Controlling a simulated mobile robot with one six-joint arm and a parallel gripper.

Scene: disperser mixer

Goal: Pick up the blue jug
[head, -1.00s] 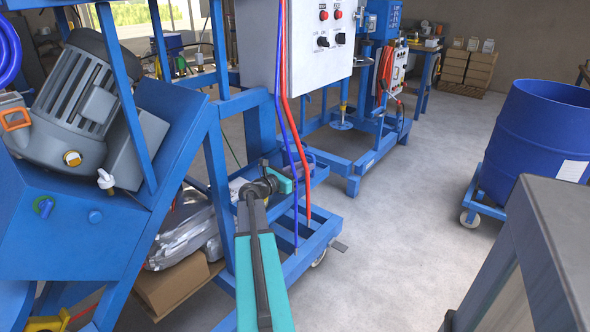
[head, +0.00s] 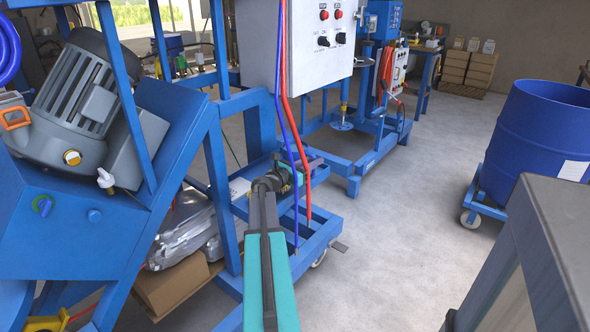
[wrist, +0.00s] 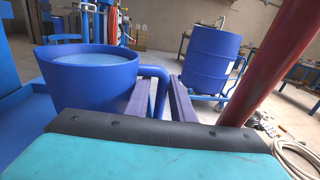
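The blue jug (wrist: 90,78) stands upright on the left of the wrist view, close to the camera. Its wide round mouth faces up and a lighter blue surface shows inside. Its handle (wrist: 160,92) sticks out to the right. I cannot tell whether either finger touches the handle. In the head view my gripper (head: 304,170) is beside the hanging blue and red hoses; I cannot make out the jug there.
A blue frame with a grey motor (head: 85,95) fills the left. A white control box (head: 318,42) and a red hose (head: 286,110) hang close to my gripper. A blue drum (head: 540,140) stands on a wheeled dolly at right. The floor between is clear.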

